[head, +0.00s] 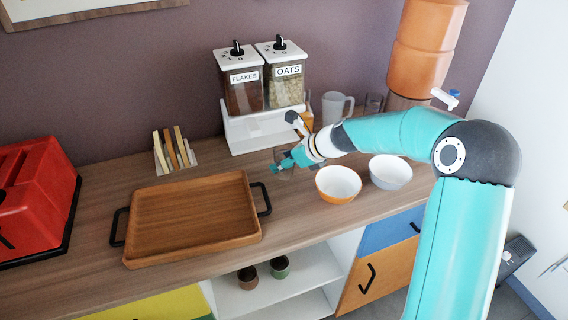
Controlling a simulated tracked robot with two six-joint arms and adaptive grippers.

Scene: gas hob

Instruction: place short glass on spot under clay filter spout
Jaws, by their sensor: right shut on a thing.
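The orange clay filter (425,45) stands at the back right, with a white and blue spout (446,98) on its side. The counter directly below the spout is largely hidden behind my right arm. My right gripper (284,163) is low over the counter in front of the cereal dispenser, far to the left of the filter. It is shut on a small clear glass (280,154), which is faint and partly covered by the fingers. I cannot tell whether the glass touches the counter. My left gripper is out of view.
An orange bowl (338,184) and a white bowl (390,172) stand right of the gripper. A wooden tray (195,215) is at front left. The dispenser (265,130) is behind; a clear jug (335,107) and another glass (374,103) stand near the filter.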

